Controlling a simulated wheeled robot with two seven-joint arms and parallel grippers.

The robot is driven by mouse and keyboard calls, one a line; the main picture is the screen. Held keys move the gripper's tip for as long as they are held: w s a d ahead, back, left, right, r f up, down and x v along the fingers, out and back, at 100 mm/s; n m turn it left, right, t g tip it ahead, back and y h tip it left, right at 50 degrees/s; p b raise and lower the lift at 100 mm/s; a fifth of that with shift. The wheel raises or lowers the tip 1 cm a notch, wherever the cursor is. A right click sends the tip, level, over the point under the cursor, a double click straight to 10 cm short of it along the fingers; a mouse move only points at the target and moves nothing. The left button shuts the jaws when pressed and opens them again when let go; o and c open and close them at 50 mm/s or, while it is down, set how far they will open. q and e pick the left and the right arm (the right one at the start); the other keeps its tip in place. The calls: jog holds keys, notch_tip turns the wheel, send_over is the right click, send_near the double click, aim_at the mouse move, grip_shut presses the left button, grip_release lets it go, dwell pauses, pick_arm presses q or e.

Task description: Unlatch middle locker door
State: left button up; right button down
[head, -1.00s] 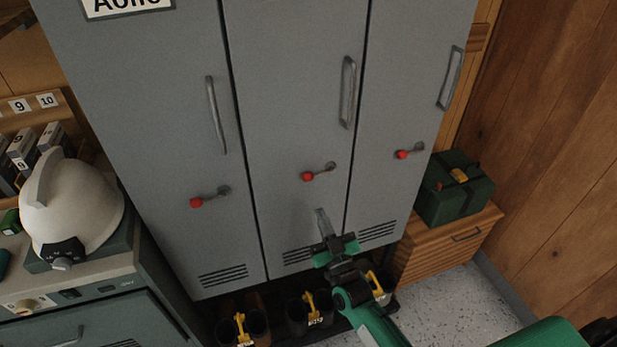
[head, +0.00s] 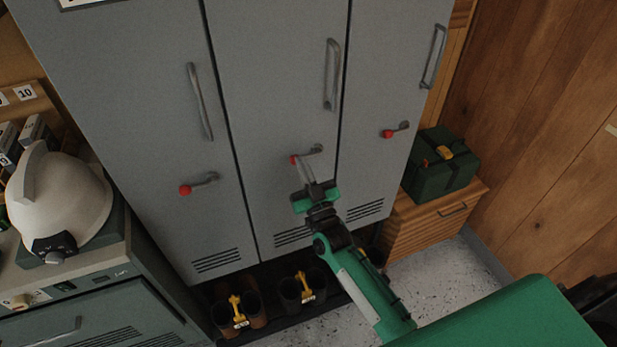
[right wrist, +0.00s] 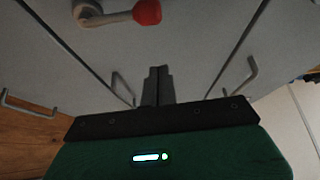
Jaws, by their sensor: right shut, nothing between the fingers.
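The middle locker door (head: 277,95) is grey and looks closed, with a long handle (head: 332,75) on its upper right. Its latch (head: 314,150) is a short grey lever with a red knob (head: 293,160) at its left end. In the right wrist view the red knob (right wrist: 147,12) and lever (right wrist: 108,17) are at the top edge, apart from the fingers. My right gripper (head: 303,163) is shut and empty, its fingertips at or just below the knob in the head view; contact cannot be told there. The right wrist view shows its fingers (right wrist: 157,84) together. My left gripper is not in view.
Neighbouring doors have similar latches, left (head: 199,184) and right (head: 395,130). A green case (head: 440,168) sits on a wooden cabinet (head: 432,221) at right. A white helmet (head: 55,200) stands at left. Boots (head: 291,291) stand under the lockers.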

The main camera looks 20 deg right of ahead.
aim_at(310, 148)
jog(key=w, duration=0.2)
jog(key=w+p, duration=0.1)
jog(key=shift+w+f, duration=0.25)
jog(key=shift+w, duration=0.15)
jog(key=shift+f, duration=0.8)
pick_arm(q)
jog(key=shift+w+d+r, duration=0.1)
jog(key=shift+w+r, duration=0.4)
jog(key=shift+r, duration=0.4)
pick_arm(e)
jog(key=shift+w, duration=0.1)
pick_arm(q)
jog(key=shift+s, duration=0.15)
pick_arm(e)
jog(key=shift+f, duration=0.1)
